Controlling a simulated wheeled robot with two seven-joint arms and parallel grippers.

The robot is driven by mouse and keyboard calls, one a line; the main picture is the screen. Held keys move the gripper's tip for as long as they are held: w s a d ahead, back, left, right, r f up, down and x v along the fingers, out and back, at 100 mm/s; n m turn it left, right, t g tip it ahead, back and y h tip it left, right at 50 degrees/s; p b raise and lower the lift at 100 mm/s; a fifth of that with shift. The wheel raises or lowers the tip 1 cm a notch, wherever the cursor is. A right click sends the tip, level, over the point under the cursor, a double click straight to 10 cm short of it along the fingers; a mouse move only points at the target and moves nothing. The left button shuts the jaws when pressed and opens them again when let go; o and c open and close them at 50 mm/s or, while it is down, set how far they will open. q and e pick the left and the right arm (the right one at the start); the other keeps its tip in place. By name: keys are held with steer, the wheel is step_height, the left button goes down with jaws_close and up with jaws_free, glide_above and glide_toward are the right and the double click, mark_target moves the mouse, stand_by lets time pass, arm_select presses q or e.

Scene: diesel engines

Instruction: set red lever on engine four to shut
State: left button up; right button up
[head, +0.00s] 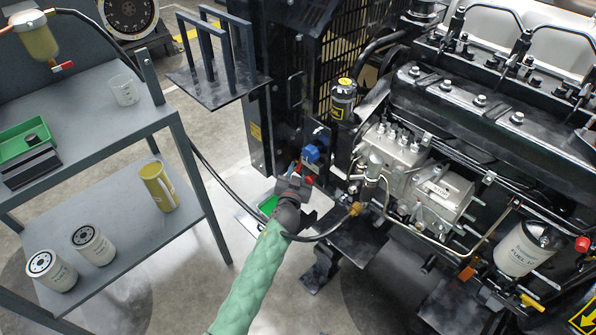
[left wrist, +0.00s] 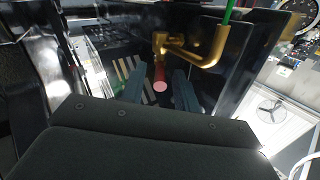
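A red lever (left wrist: 160,76) with a pale pink round end sits on a brass valve and pipe (left wrist: 205,55) in the left wrist view. My left gripper (left wrist: 158,92) has its two dark fingers apart, one on each side of the lever's end; I cannot tell if either touches it. In the head view my left gripper (head: 296,182) is at the low side of the black engine (head: 480,130), below a blue part (head: 311,153). A bit of red (head: 308,180) shows beside it. No engine number is readable. My right gripper is not in view.
A black hose (head: 215,180) loops past my left forearm to a brass fitting. A grey shelf (head: 150,215) with filters (head: 93,245) and a yellow jug (head: 158,187) stands at left. A black rack (head: 217,88) stands behind. Bare floor shows between shelf and engine.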

arm_select(q)
jaws_close()
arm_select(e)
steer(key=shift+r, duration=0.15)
